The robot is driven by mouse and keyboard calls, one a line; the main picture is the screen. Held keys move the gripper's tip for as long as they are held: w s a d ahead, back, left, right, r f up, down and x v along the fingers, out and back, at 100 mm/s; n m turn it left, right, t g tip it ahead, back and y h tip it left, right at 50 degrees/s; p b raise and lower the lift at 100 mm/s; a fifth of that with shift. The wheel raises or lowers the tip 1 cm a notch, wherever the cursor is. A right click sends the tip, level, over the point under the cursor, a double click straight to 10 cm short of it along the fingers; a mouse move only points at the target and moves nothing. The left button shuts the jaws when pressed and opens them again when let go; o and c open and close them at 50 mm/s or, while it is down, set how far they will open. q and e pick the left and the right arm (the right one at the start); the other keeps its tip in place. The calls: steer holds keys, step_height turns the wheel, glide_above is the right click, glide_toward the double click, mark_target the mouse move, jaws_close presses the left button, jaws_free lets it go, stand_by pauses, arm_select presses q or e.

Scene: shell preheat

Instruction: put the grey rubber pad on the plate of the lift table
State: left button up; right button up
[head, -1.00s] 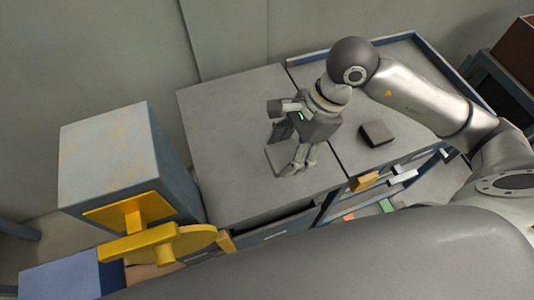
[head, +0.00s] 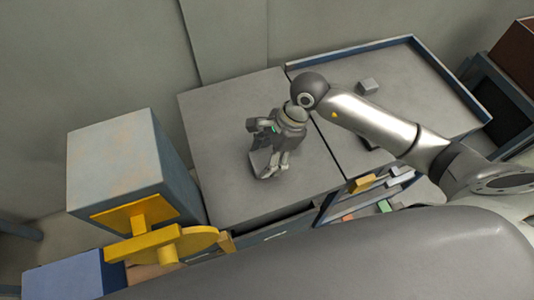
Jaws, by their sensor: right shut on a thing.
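My right gripper (head: 268,160) is low over the left part of the grey worktop (head: 225,120). It is shut on a flat grey piece that looks like the rubber pad (head: 258,162); the fingers hide part of it. I cannot tell whether the pad touches the worktop. I cannot make out for sure which thing is the lift table or its plate. My left gripper is not in view.
A grey box (head: 115,155) with a yellow handle (head: 145,240) stands at the left, a blue block (head: 65,277) below it. A small grey block (head: 368,87) lies on the rimmed right section. A dark block (head: 366,144) is mostly hidden by my arm.

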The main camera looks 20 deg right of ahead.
steer(key=shift+f, duration=0.2)
steer(key=o, duration=1.1)
steer(key=shift+r, duration=0.1)
steer(key=shift+r, duration=0.1)
steer(key=b+v, duration=0.1)
steer(key=v, duration=1.1)
